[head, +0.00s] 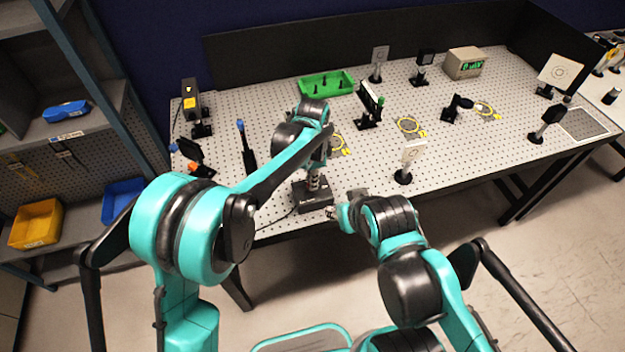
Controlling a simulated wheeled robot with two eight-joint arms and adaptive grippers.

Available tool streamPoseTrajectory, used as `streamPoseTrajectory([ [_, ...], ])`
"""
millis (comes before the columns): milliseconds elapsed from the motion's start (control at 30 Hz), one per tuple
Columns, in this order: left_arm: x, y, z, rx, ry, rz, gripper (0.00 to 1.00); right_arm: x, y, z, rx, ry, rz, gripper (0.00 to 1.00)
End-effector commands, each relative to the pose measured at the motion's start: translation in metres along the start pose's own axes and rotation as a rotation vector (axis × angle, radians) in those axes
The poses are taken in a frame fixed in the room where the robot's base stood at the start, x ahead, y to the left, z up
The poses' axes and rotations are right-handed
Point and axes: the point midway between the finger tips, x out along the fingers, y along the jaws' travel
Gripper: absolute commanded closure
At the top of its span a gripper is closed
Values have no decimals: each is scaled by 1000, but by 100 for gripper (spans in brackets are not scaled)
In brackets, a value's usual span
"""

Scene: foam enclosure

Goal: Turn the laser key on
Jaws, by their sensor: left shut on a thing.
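A black box (316,199), which looks like the laser key box, sits at the front edge of the perforated optical table. My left gripper (314,183) points down at its top and is shut on a small part there, which looks like the key. The key itself is hidden by the fingers, so its angle cannot be told. My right gripper (333,212) is at the table's front edge, just right of and below the box. It is small and partly hidden by its own arm, so its opening cannot be told.
The optical table (270,203) carries a green tray (326,85), a laser-like unit (191,101), a beige box with green display (464,62), a white card on a stand (412,153) and several optic mounts. A shelf with yellow (37,224) and blue (122,200) bins stands left.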

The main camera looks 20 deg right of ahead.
Motion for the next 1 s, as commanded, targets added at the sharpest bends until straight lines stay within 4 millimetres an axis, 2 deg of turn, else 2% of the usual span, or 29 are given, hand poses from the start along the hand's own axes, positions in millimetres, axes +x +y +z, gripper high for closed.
streamPoseTrajectory([
  [200,-1,-1,0,-1,0,-2,100,0,0,0,0,0,0,60],
  [233,-1,-1,0,-1,0,-2,87,0,0,0,0,0,0,60],
  [300,-1,-1,0,-1,0,-2,72,0,0,0,0,0,0,60],
  [667,-4,0,0,-1,0,-1,72,0,0,0,0,0,0,60],
  [767,-16,0,0,-1,0,-1,72,0,0,0,0,0,0,60],
  [1000,-67,0,0,-1,0,-1,72,0,0,0,0,0,0,60],
])
